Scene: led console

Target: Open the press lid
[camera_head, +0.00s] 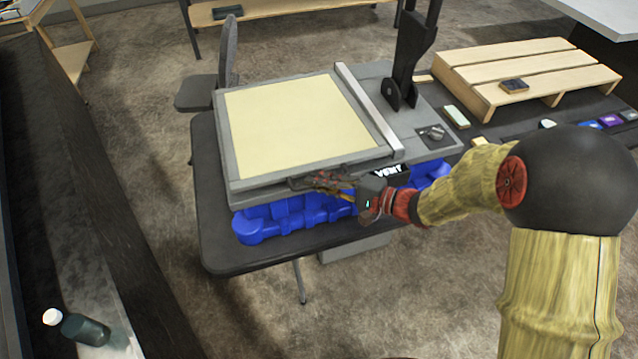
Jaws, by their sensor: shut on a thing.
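The press (240,190) stands on a dark table. Its lid (295,125) is a flat cream panel in a grey frame, and it lies about level. My gripper (322,182) is at the middle of the lid's front edge, reaching in from the right. Its fingers are shut on the front edge of the lid; the exact grip is small and partly hidden by the fingers. A metal bar (368,108) runs along the lid's right side. A black upright lever (409,60) stands to the right of the bar.
Blue bulky parts (275,222) lie under the press's front edge. The dark table edge (222,262) is close below. A wooden slatted rack (525,70) stands at the right. A chair (205,90) is behind left.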

